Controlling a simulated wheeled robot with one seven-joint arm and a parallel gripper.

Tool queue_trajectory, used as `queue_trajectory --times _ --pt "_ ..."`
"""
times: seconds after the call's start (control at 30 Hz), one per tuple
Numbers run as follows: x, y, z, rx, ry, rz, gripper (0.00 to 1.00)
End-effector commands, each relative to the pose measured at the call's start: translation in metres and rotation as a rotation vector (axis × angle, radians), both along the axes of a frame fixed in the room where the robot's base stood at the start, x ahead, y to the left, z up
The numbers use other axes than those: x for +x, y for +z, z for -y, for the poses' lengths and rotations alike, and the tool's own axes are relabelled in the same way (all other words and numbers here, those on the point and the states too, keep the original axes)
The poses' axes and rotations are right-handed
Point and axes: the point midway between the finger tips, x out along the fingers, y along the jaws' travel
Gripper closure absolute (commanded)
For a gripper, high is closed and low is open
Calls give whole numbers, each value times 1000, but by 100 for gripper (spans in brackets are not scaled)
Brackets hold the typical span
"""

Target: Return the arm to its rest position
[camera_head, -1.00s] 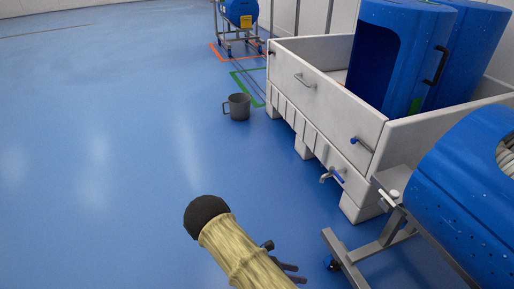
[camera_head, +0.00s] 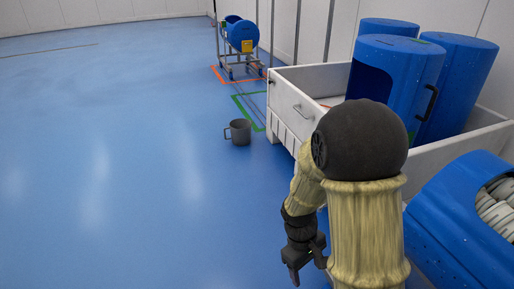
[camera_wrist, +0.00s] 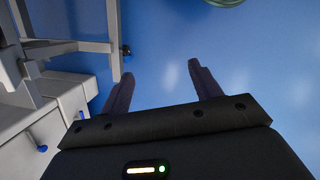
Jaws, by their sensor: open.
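My arm rises at the lower right of the head view and bends at a large dark joint, with its forearm hanging down to the left. My gripper (camera_head: 294,272) points down near the bottom of that view, in front of the white tank's side. In the wrist view my gripper (camera_wrist: 160,78) shows two dark fingers spread apart, with only blue floor between them. It is open and empty.
A white tank (camera_head: 284,105) holding blue tubs (camera_head: 440,90) stands at right. A blue tub (camera_head: 455,235) with pale contents is near right. A wheeled carrier (camera_head: 240,45) stands behind. The left floor is clear.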

Motion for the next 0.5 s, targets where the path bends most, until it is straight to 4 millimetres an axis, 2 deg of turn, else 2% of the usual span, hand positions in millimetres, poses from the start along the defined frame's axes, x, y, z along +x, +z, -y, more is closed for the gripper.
queue_trajectory --times 0.03,0.2,0.5 --pt "-2 22 3 26 -72 51 37" --pt "-11 68 10 101 -293 198 37" --pt "-24 118 22 185 -553 373 37"
